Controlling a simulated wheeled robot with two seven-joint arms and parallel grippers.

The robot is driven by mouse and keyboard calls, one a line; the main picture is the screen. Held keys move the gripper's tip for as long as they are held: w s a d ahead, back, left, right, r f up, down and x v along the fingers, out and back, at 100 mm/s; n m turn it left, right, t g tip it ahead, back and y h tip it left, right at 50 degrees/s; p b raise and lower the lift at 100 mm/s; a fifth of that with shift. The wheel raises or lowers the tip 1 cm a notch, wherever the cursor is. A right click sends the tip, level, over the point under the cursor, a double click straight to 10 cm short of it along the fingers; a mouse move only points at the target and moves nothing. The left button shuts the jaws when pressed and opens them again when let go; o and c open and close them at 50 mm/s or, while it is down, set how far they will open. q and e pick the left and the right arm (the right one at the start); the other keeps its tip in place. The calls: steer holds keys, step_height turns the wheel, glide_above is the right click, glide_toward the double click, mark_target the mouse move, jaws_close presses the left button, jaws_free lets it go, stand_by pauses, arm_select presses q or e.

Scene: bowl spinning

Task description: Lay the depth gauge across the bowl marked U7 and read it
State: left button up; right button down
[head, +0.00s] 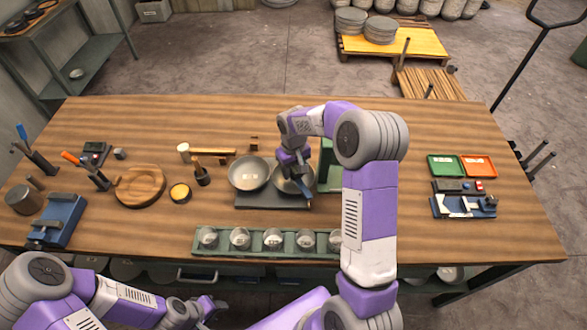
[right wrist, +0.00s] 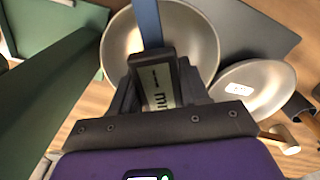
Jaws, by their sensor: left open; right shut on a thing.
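My right gripper (head: 297,172) is shut on the depth gauge, over the right-hand of two grey metal bowls. In the right wrist view the gauge (right wrist: 160,85) shows a dark head with a pale panel and a blue bar across the bowl (right wrist: 118,42). I cannot tell whether it touches the rim. That bowl's mark is hidden. The left-hand bowl (head: 240,180) has a white label inside, which also shows in the right wrist view (right wrist: 284,85); its letters are too small to read. My left gripper (head: 207,304) is open and empty in front of the table.
Both bowls stand on a dark mat (head: 262,202). A green rack (head: 270,251) with several small cups lies in front. A green stand (head: 328,176) is right of the bowls. A round wooden board (head: 140,187) and tools lie left; green and orange trays (head: 445,165) lie right.

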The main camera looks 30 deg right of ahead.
steer(key=shift+c, duration=2.4)
jaws_free()
step_height(320, 180, up, 8)
steer(key=shift+f+p, duration=0.2)
steer(key=shift+p, duration=0.1)
